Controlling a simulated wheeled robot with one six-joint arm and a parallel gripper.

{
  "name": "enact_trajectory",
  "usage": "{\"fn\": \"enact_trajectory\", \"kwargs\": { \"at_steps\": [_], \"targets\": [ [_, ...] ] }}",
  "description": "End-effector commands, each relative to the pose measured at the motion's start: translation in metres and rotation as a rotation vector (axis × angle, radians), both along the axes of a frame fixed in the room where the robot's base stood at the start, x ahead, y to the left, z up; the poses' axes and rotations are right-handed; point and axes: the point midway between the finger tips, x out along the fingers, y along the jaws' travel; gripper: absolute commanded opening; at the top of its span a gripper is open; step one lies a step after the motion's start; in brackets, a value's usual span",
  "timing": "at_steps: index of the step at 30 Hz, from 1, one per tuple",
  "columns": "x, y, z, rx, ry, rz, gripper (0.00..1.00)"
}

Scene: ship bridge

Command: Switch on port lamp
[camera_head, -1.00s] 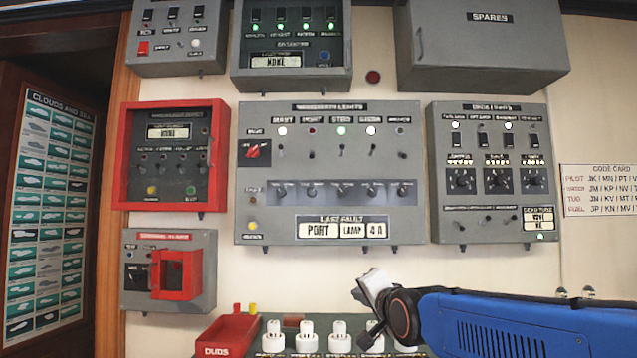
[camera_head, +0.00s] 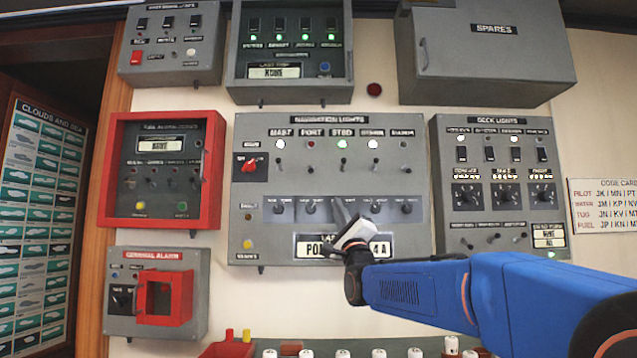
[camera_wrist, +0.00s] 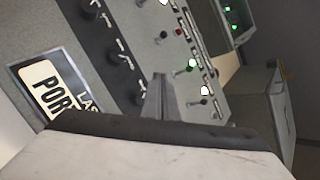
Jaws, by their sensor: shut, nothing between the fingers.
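The grey navigation lights panel (camera_head: 246,215) is on the wall in the middle of the head view. Its port lamp (camera_head: 312,145) is dark red and unlit-looking, with a small toggle (camera_head: 310,169) below it. The mast, starboard and stern lamps glow. In the wrist view the port lamp (camera_wrist: 180,32) shows red between a white and a green lamp. My gripper (camera_head: 341,212) is shut and empty, in front of the panel's lower middle, below and right of the port toggle. It partly covers the last fault plate (camera_head: 312,246). Whether it touches the panel cannot be told.
A row of knobs (camera_head: 311,208) lies just behind my gripper. The deck lights panel (camera_head: 440,215) is to the right, the red-framed panel (camera_head: 115,190) to the left. The general alarm box (camera_head: 115,325) is lower left.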

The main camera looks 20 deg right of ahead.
Motion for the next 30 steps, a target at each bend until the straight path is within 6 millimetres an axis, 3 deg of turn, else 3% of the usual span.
{"fn": "enact_trajectory", "kwargs": {
  "at_steps": [13, 30],
  "targets": [
    [0.007, 0.0, 0.006, 0.0, 0.001, -0.001, 0.0],
    [0.076, 0.001, 0.071, -0.001, 0.002, -0.001, 0.0]
  ]
}}
